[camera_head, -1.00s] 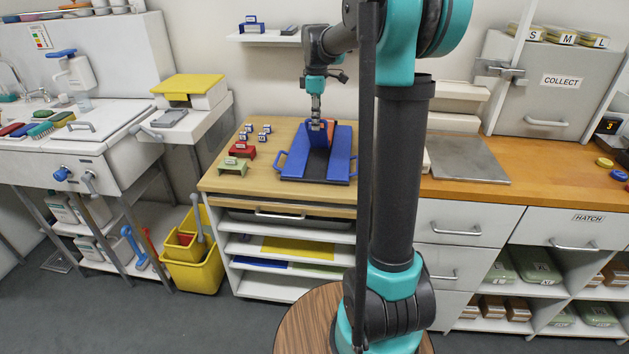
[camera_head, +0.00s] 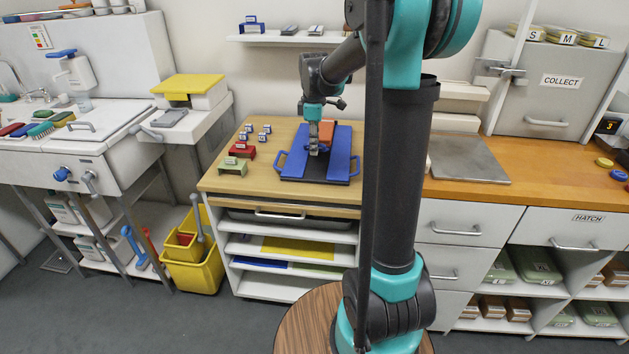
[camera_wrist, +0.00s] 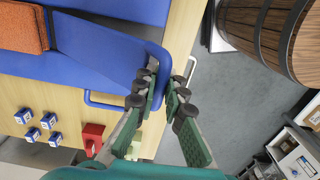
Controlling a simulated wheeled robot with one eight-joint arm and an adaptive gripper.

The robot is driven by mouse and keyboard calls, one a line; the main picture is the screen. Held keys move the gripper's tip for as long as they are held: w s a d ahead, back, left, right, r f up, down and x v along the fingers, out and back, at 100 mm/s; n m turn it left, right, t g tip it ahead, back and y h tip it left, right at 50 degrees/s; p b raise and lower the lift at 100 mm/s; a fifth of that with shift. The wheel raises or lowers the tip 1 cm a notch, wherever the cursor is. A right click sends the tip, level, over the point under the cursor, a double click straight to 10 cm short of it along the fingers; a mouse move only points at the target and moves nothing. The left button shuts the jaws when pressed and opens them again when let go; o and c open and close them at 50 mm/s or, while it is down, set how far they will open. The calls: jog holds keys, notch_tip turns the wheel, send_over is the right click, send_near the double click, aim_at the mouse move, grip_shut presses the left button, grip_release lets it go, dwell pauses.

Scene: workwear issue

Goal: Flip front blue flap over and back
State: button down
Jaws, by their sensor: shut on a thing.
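A blue board (camera_head: 340,169) with side handles lies on the wooden worktop, an orange-brown pad (camera_head: 326,131) at its back middle. The pad also shows at upper left in the wrist view (camera_wrist: 22,27). The blue front flap (camera_wrist: 95,50) runs from the pad toward the worktop's front edge, low over the board. My gripper (camera_head: 316,152) is over the board's front middle, shut on the flap's free end. In the wrist view its fingertips (camera_wrist: 160,82) meet at that end. The fingers partly hide the grip, and whether the flap touches the board is unclear.
Left of the board stand a red bracket (camera_head: 242,150), a green bracket (camera_head: 233,166) and several small labelled blue blocks (camera_head: 265,128). A grey plate (camera_head: 468,160) lies on the right counter. A wooden barrel-like body (camera_wrist: 265,32) shows beside the worktop in the wrist view.

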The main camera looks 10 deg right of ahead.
jog(key=shift+s+f, duration=0.5)
jog(key=shift+f, duration=0.55)
send_over(313, 188)
jog(key=shift+f, duration=2.4)
jog(key=shift+s+f, duration=0.1)
jog(key=shift+f, duration=2.4)
jog(key=c, duration=1.8)
grip_release()
jog(key=shift+r, duration=0.1)
notch_tip(313, 188, up, 8)
